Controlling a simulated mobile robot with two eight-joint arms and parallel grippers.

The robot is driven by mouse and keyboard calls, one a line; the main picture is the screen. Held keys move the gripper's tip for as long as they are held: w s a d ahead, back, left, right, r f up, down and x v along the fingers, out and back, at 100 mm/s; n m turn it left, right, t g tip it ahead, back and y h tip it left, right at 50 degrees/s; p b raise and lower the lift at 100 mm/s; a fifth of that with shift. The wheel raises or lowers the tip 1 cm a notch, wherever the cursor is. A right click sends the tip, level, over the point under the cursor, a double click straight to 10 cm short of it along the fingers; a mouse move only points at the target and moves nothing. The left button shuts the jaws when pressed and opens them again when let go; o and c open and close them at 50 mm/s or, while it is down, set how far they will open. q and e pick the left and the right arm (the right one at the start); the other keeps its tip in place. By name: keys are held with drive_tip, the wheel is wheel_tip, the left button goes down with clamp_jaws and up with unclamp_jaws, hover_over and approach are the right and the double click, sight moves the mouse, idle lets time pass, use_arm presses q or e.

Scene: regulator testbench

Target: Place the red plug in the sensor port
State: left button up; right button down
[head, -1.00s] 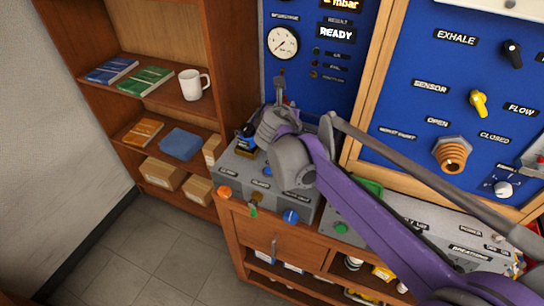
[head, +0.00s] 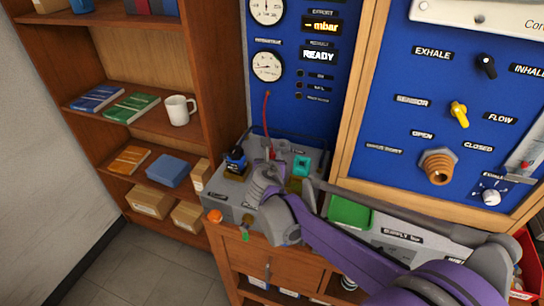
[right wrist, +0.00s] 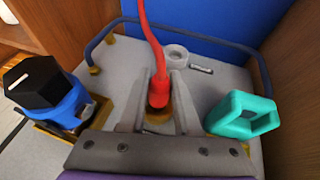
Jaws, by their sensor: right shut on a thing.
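My right gripper (right wrist: 157,92) is shut on the red plug (right wrist: 158,88), which hangs on a red cord. In the head view the red cord (head: 266,118) runs from the blue panel down to my right gripper (head: 270,163), low over the grey box top. A grey ring-shaped port (right wrist: 176,55) with a small label (right wrist: 202,70), unreadable here, stands just beyond the plug. A brass-coloured piece (right wrist: 157,115) shows below the plug; whether they touch I cannot tell. Which port is the sensor port I cannot tell. My left gripper is not in view.
A blue item with a black cap (right wrist: 40,90) stands left of the gripper, and a teal item (right wrist: 242,115) stands right. A blue rail (right wrist: 190,23) runs around the back of the grey top (right wrist: 225,75). The blue panel (head: 325,120) rises behind.

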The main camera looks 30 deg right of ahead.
drive_tip(key=shift+f, duration=0.2)
drive_tip(key=c, duration=0.6)
unclamp_jaws()
drive_tip(key=shift+r, duration=0.15)
drive_tip(key=shift+s+a+r, duration=0.1)
drive_tip(key=shift+r, duration=0.1)
drive_tip(key=v, duration=1.1)
drive_tip(key=shift+s+a+r+p, duration=0.1)
drive_tip(key=shift+s+a+p, duration=0.1)
drive_tip(key=shift+s+p, duration=0.1)
